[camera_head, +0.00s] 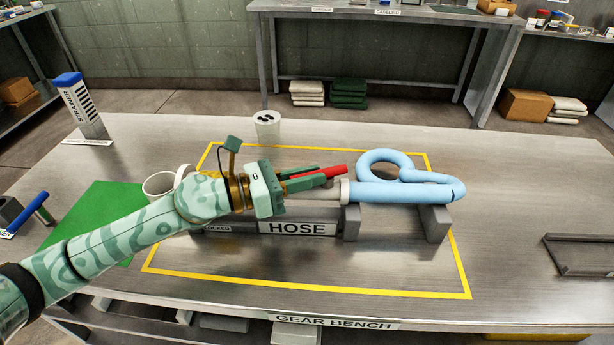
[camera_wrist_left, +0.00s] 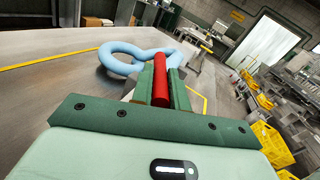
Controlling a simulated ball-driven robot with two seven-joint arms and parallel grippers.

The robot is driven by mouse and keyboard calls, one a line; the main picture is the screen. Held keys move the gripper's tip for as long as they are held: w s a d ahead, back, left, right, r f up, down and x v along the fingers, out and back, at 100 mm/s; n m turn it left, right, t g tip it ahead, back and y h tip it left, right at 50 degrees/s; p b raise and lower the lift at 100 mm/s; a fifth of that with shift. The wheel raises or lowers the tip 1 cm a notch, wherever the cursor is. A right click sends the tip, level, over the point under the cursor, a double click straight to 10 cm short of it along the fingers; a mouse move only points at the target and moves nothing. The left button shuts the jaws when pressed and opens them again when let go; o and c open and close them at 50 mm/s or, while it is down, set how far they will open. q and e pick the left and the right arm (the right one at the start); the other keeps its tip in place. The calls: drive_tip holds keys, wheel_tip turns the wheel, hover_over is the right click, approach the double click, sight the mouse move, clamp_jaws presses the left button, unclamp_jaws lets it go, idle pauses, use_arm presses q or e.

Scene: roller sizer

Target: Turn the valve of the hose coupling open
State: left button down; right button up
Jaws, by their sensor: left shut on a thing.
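The red valve lever (camera_head: 335,171) sticks out from between the fingers of my left gripper (camera_head: 318,178), which is shut on it. In the left wrist view the red lever (camera_wrist_left: 160,85) lies between the two green fingers (camera_wrist_left: 170,80). The light blue hose (camera_head: 400,190) lies looped to the right, with a pale collar (camera_head: 345,190) at its left end next to a metal pipe (camera_head: 305,194). My gripper and forearm hide most of the coupling and the valve body. My right gripper is not in view.
Grey blocks (camera_head: 436,222) support the hose inside a yellow outline (camera_head: 300,282), behind a HOSE label (camera_head: 297,228). A white mug (camera_head: 160,185) stands near my forearm, and a pale cup (camera_head: 267,126) behind it. A dark tray (camera_head: 580,254) lies at right.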

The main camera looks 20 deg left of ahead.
sight(307, 174)
use_arm(q)
drive_tip(key=c, duration=1.4)
unclamp_jaws()
drive_tip(key=shift+f, duration=0.1)
drive_tip(key=shift+o, duration=0.2)
drive_tip(key=shift+r, duration=0.45)
wheel_tip(307, 174, up, 3)
drive_tip(key=p, duration=0.2)
drive_tip(key=shift+r+p, duration=0.2)
drive_tip(key=shift+p, duration=0.15)
drive_tip(key=s+d+r+p, duration=0.4)
drive_tip(key=s+r+p, duration=0.4)
drive_tip(key=s+p, duration=0.4)
drive_tip(key=shift+s+r+p, duration=0.35)
drive_tip(key=shift+s, duration=0.3)
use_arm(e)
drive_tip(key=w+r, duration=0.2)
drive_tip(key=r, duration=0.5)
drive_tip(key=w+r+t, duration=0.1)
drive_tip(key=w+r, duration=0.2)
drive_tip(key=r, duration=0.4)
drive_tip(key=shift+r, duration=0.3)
use_arm(q)
drive_tip(key=shift+d, duration=0.1)
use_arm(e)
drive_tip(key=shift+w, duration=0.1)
